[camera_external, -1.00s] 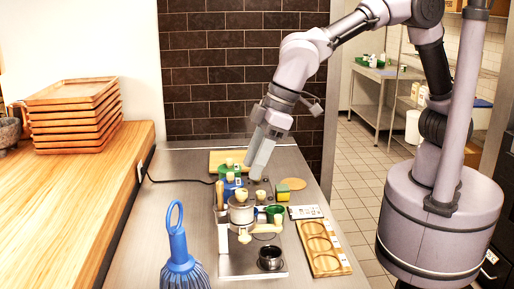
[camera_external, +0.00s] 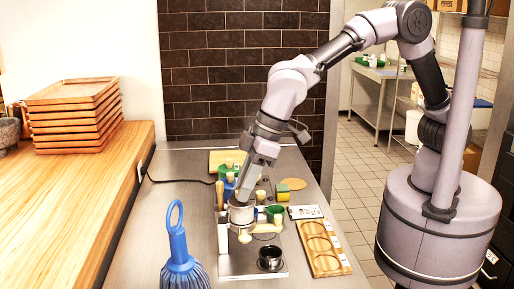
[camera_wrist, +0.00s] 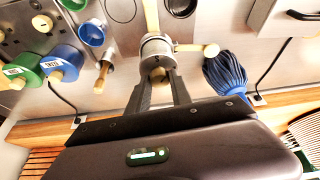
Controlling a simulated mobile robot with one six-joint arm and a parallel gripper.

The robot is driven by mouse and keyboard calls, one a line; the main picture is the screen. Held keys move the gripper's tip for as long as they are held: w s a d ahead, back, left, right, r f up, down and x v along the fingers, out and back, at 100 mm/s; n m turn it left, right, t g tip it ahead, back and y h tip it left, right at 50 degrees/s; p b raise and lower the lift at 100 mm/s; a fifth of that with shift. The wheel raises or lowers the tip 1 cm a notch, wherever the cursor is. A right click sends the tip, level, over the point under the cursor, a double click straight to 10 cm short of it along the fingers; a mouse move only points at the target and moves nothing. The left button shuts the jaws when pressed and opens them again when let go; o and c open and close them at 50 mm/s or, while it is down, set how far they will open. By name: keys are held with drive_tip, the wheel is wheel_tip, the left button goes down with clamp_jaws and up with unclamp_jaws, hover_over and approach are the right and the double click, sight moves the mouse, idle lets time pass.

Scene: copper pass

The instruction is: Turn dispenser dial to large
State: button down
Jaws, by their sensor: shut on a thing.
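The dispenser (camera_external: 241,213) is a metal cylinder with pale wooden fittings, standing on a steel plate. My gripper (camera_external: 242,197) reaches down to the top of the dispenser. The fingers hide part of the knob. I cannot read its size setting.
A blue brush (camera_external: 180,258) stands in front left. A wooden board with round recesses (camera_external: 322,250) lies right of the plate. A dark cup (camera_external: 270,258) sits on the plate's front. Green and blue containers (camera_wrist: 62,62) crowd beside the dispenser.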

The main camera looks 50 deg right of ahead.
drive_tip(key=shift+m, duration=0.3)
drive_tip(key=m+t+h+b, duration=0.1)
drive_tip(key=m, duration=0.2)
drive_tip(key=shift+s+a+f+m+b, duration=0.1)
drive_tip(key=shift+m+b, duration=0.25)
drive_tip(key=shift+m, duration=0.05)
drive_tip(key=shift+a+m+t+h, duration=0.15)
drive_tip(key=shift+m+h, duration=0.35)
drive_tip(key=shift+m, duration=0.65)
drive_tip(key=shift+d+m+t+h, duration=0.15)
drive_tip(key=shift+m+h, duration=0.35)
drive_tip(key=shift+m, duration=0.65)
drive_tip(key=shift+a, duration=0.1)
drive_tip(key=c, duration=1.2)
unclamp_jaws()
drive_tip(key=shift+o, duration=0.2)
